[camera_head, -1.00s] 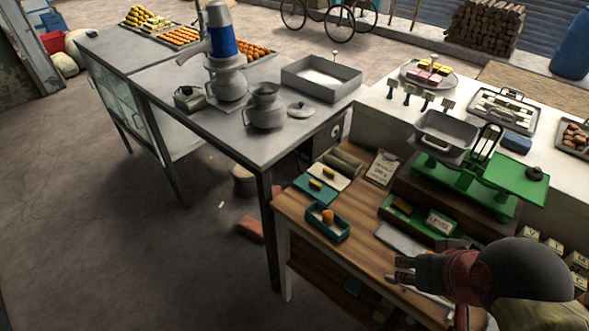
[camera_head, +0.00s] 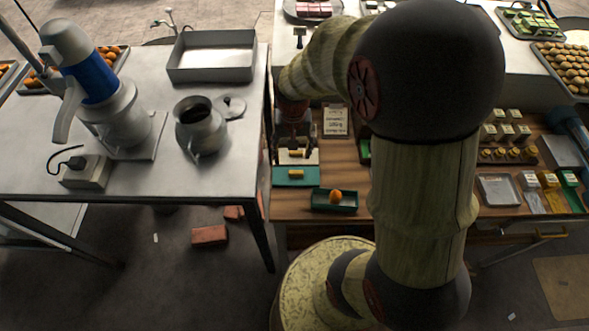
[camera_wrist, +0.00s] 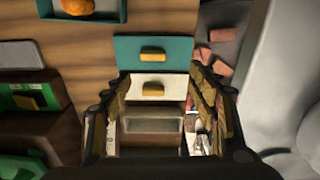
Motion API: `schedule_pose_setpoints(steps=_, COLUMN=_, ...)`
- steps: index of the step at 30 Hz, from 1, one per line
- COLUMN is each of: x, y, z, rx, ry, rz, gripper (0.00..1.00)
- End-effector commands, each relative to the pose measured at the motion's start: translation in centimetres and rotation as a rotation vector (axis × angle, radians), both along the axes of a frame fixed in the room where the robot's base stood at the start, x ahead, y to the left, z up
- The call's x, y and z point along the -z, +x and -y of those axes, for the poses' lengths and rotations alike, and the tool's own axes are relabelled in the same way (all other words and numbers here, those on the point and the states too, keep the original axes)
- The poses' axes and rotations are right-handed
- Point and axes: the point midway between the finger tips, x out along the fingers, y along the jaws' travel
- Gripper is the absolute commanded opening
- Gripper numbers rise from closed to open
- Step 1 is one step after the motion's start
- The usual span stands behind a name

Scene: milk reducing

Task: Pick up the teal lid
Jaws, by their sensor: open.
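The teal lid (camera_head: 296,177) is a flat rectangle with a yellow handle, lying on the wooden bench near its left edge. It also shows in the wrist view (camera_wrist: 130,50), just beyond my fingertips. A white lid (camera_head: 309,157) with a similar yellow handle lies right behind it. In the wrist view this white lid (camera_wrist: 175,88) sits between my fingertips. My gripper (camera_wrist: 153,92) is open and empty, pointing down over the white lid. In the head view my gripper (camera_head: 294,140) is small and partly hidden by my own wrist.
A teal tray (camera_head: 318,205) with an orange piece (camera_head: 336,196) lies close to the lid, front right. The metal table (camera_head: 235,165) stands left across a narrow gap, with a pot (camera_head: 200,135) on it. A card (camera_head: 335,121) stands behind right. My arm hides much of the bench.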

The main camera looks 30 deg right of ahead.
Motion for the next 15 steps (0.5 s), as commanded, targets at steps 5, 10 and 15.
schedule_pose_setpoints(steps=5, x=2.6, y=0.0, z=1.2, rx=0.053, ry=0.013, rz=-0.042, gripper=0.59)
schedule_pose_setpoints(steps=10, x=4.5, y=-0.1, z=1.2, rx=0.058, ry=0.014, rz=-0.047, gripper=0.59)
schedule_pose_setpoints(steps=15, x=6.1, y=-0.2, z=1.2, rx=0.057, ry=0.014, rz=-0.046, gripper=0.59)
